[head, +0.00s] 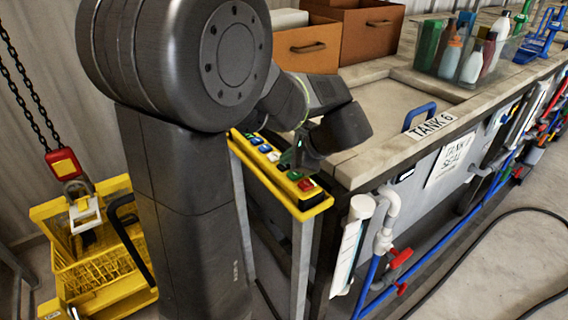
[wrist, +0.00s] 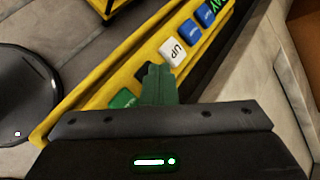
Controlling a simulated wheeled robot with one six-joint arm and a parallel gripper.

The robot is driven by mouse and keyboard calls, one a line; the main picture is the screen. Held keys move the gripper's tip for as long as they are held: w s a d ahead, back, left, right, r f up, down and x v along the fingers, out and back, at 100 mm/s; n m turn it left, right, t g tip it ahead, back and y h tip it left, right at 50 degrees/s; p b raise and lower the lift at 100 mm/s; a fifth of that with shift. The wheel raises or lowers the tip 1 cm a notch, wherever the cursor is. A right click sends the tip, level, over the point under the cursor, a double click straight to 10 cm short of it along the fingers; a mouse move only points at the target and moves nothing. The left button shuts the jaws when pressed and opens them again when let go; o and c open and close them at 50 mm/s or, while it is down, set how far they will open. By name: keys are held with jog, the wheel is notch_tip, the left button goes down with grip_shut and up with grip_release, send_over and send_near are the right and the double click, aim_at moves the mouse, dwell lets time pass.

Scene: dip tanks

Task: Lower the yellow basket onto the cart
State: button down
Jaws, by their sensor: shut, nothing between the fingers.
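The yellow basket (head: 98,272) is at the lower left of the head view, below a red and yellow hoist hook block (head: 64,164) on black chains. Whether it hangs free or rests on something is unclear, and I cannot make out a cart for certain. My gripper (head: 296,152) is over the yellow button panel (head: 318,206). In the wrist view its green fingers (wrist: 155,78) are shut and empty. They overlap a black button (wrist: 142,72), between a white UP button (wrist: 173,51) and a green button (wrist: 122,98). Whether they touch it is unclear.
The panel also has blue buttons (head: 273,157) and a red one (head: 306,184). Right of it is the TANK 6 bench (head: 375,160), with pipes and red valves (head: 400,258) on its front. Brown drawers (head: 310,46) and bottles (head: 472,62) stand on top. A black hose (head: 480,232) crosses the floor.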

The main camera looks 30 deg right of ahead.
aim_at(288, 167)
jog(key=shift+r+p, duration=0.8)
jog(key=shift+r, duration=0.05)
notch_tip(288, 167, up, 5)
jog(key=p, duration=0.4)
dwell(2.2)
